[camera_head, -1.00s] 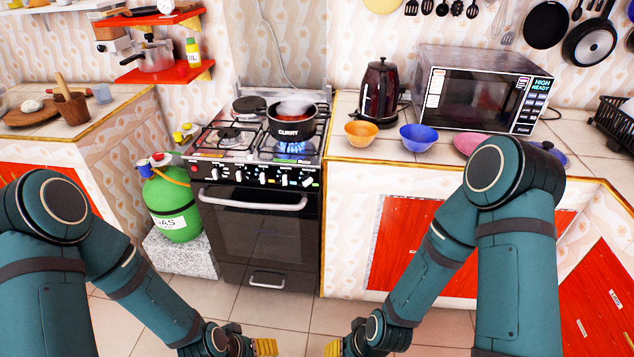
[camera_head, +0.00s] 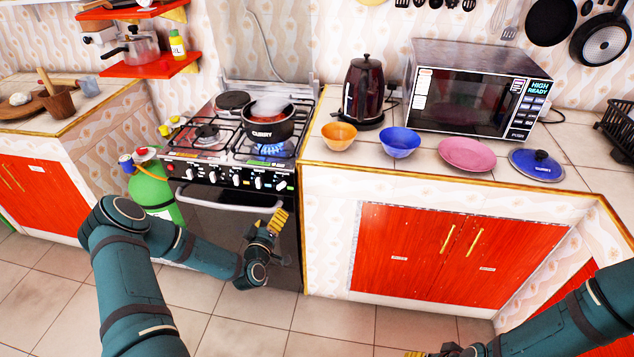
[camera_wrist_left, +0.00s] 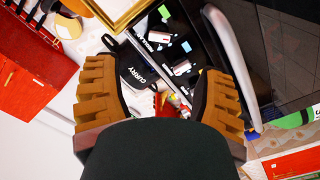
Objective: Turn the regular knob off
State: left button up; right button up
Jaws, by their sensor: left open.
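The black stove (camera_head: 225,150) has a row of knobs (camera_head: 236,180) on its front panel. I cannot tell which one is the regular knob. A blue flame (camera_head: 271,151) burns under the black curry pot (camera_head: 267,122) on the front right burner. My left gripper (camera_head: 278,219) is open and empty, in front of the oven door below the right end of the knob row. In the left wrist view, knobs (camera_wrist_left: 182,67) show between and beyond its open fingers (camera_wrist_left: 157,75). My right gripper (camera_head: 415,354) barely shows at the bottom edge.
The oven handle (camera_head: 225,204) runs below the knobs, close to my left gripper. A green gas bottle (camera_head: 153,190) stands left of the stove. The counter right of it holds bowls, a kettle (camera_head: 363,92) and a microwave (camera_head: 470,90). Floor in front is clear.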

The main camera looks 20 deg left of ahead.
aim_at(282, 187)
pick_arm(q)
jog(key=x, duration=0.4)
jog(key=b+x, duration=0.1)
jog(key=x, duration=0.4)
jog(key=b+x, duration=0.1)
jog(key=x, duration=0.4)
jog(key=shift+s+a+r, duration=0.1)
jog(key=shift+a+r, duration=0.15)
jog(key=shift+a, duration=0.05)
jog(key=c, duration=1.2)
